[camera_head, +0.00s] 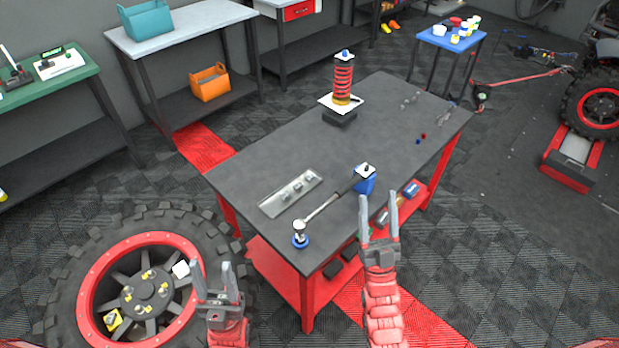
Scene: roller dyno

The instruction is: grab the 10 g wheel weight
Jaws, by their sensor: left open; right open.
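A flat grey tray (270,207) lies on the dark top of the red-framed workbench (270,160). A few small grey pieces, which look like wheel weights (297,187), sit in a row on it. Their markings are too small to read, so I cannot tell which is the 10 g one. My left gripper (212,272) is open and empty, low in the picture in front of the large wheel. My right gripper (379,205) is open and empty, at the bench's near right edge. Both are apart from the tray.
A large wheel (215,225) is at lower left. The bench middle is clear.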

